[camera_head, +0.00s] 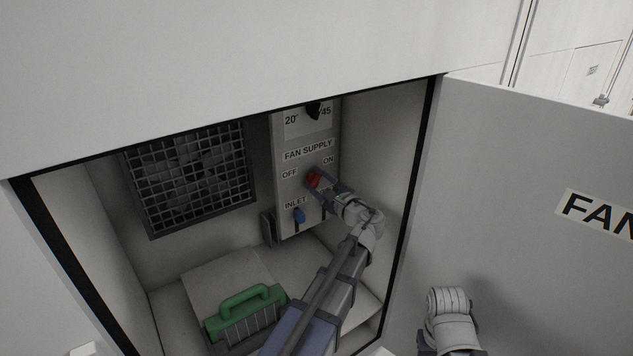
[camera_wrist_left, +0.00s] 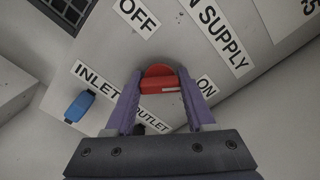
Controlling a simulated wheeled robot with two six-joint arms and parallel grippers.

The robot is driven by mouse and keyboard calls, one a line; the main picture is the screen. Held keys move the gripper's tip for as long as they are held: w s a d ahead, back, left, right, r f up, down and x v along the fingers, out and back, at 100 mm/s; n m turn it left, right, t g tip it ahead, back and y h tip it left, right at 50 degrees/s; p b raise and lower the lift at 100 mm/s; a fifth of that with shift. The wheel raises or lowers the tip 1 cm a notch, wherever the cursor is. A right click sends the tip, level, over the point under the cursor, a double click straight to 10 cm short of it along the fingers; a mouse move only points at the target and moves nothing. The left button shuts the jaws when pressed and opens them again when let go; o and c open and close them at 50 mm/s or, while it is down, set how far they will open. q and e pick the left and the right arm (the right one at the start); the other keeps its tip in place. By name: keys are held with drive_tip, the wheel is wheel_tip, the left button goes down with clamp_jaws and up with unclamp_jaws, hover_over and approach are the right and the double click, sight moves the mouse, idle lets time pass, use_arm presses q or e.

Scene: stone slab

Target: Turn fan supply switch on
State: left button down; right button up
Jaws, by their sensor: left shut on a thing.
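The red fan supply switch (camera_head: 314,179) is a rotary knob on the control panel (camera_head: 291,222), between the OFF label (camera_head: 290,174) and the ON label (camera_head: 328,160). My left gripper (camera_head: 319,181) reaches it from the lower right and is shut on it. In the left wrist view, the two purple fingers of my left gripper (camera_wrist_left: 160,83) touch both sides of the red switch (camera_wrist_left: 158,73). A white mark on the knob lies toward its right end, on the side of the ON label (camera_wrist_left: 207,87). My right gripper's fingers are not seen.
A fan grille (camera_head: 190,175) is left. The open door (camera_head: 540,220) stands right.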

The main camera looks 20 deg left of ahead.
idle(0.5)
use_arm(q)
drive_tip(key=shift+c, duration=1.2)
unclamp_jaws()
drive_tip(key=v, duration=0.8)
